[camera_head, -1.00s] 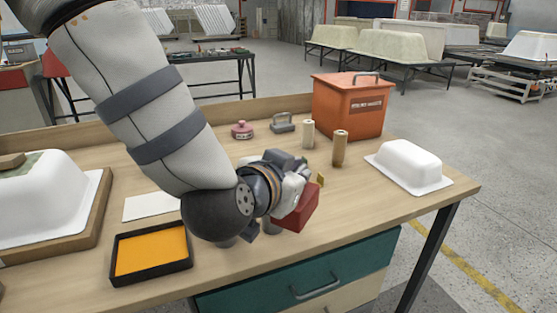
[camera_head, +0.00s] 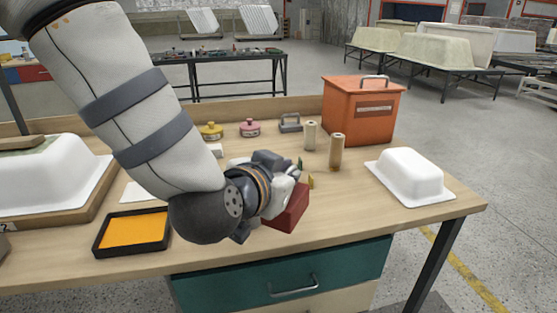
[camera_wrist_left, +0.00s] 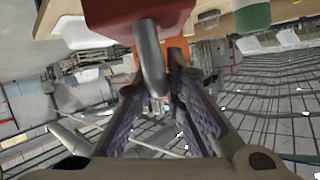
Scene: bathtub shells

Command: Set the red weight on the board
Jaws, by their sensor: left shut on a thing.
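The red weight (camera_head: 287,209) is a dark red block with a metal bar handle. My left gripper (camera_head: 283,184) holds it above the bench, near the front edge; whether its underside touches the bench is hard to tell. In the left wrist view the red weight (camera_wrist_left: 125,15) fills the top, and the left gripper's fingers (camera_wrist_left: 155,78) are closed around its grey handle. A wooden board (camera_head: 92,208) lies at the left of the bench, with a white tub shell (camera_head: 75,175) on it. My right gripper is out of view.
A small white tub (camera_head: 408,172) sits at the right end. A black tray with an orange pad (camera_head: 133,231) lies at the front left. A grey weight (camera_head: 290,123) stands at the back.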

